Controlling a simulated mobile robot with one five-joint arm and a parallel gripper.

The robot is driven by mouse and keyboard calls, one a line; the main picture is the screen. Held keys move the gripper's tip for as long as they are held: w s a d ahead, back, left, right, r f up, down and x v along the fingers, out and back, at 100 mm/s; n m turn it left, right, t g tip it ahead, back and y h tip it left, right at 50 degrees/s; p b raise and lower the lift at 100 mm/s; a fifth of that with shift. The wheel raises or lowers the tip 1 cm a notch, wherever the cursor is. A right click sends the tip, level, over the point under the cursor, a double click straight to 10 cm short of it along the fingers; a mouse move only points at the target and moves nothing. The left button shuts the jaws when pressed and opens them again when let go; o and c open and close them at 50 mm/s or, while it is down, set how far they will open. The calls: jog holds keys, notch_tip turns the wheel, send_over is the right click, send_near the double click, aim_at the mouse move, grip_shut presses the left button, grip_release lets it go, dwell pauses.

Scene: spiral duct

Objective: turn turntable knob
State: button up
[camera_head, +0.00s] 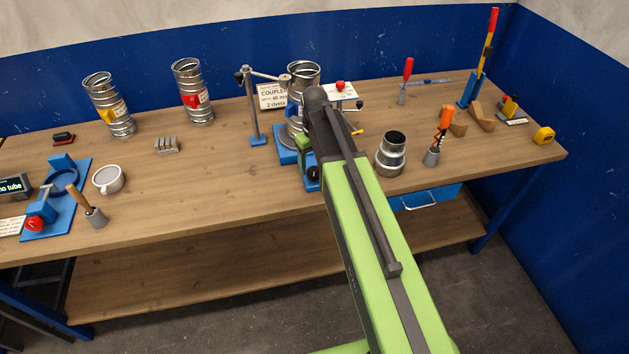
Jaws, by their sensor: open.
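The turntable (284,155) is a blue base on the bench, left of my arm's end. A spiral duct tube (304,73) stands upright on it, partly covered by my arm. A dark round knob (313,173) shows at the turntable's front right, beside my green arm. My gripper (306,152) is down close to the knob, mostly hidden behind my arm. It is open. The frame does not show whether its fingers touch the knob.
A metal reducer (391,153) stands right of my arm. Bench between mug and turntable is mostly clear.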

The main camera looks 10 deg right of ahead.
aim_at(314, 171)
notch_tip(314, 171, down, 3)
jog(key=shift+f+b, duration=0.1)
jog(key=shift+b, duration=0.75)
jog(key=c, duration=1.4)
jog(key=shift+n, duration=0.3)
jog(key=shift+n, duration=2.5)
